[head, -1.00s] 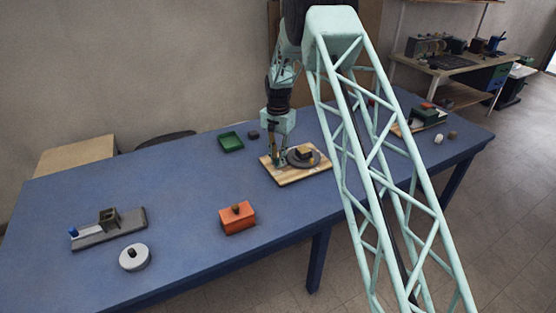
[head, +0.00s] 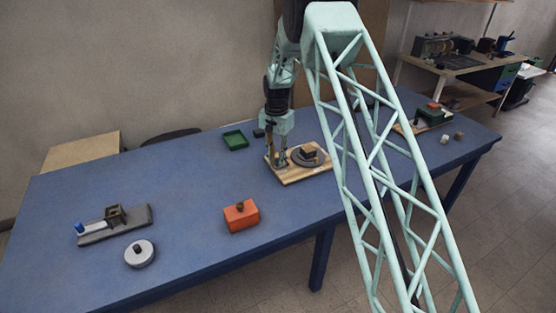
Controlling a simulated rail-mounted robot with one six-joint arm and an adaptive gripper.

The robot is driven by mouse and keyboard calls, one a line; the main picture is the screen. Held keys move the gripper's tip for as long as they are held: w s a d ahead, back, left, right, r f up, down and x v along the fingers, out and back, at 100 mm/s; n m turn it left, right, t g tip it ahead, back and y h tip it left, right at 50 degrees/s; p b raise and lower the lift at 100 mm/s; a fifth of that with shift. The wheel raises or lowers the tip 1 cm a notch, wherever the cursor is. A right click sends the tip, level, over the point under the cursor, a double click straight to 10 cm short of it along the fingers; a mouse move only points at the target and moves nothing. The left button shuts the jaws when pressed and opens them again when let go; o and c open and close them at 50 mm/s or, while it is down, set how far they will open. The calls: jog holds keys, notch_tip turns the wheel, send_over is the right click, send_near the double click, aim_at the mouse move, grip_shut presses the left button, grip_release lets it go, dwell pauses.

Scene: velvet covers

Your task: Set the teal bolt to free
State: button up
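I cannot make out a teal bolt; at this size none stands out from my own pale teal arm. My gripper (head: 278,164) points down at the left end of a wooden board (head: 295,178) in the head view. Its fingertips are low over the board, and they are too small to tell whether they are open or shut on something. Right beside them, a dark grey round disc (head: 297,163) lies on the board with a dark block (head: 309,152) on it. My gripper hides part of the board's left end.
On the blue table (head: 180,190) are a green tray (head: 235,140), an orange box (head: 241,217), a grey round lidded thing (head: 140,254) and a grey fixture with a blue knob (head: 115,224). A green device (head: 432,117) stands far right. My lattice arm link crosses the right side.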

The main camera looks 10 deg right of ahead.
aim_at(277, 159)
jog(key=shift+o, duration=1.1)
jog(key=shift+a, duration=0.1)
jog(key=shift+r, duration=0.15)
jog(key=shift+r, duration=0.15)
notch_tip(277, 159, up, 9)
jog(key=shift+r, duration=1.2)
jog(key=shift+r, duration=0.15)
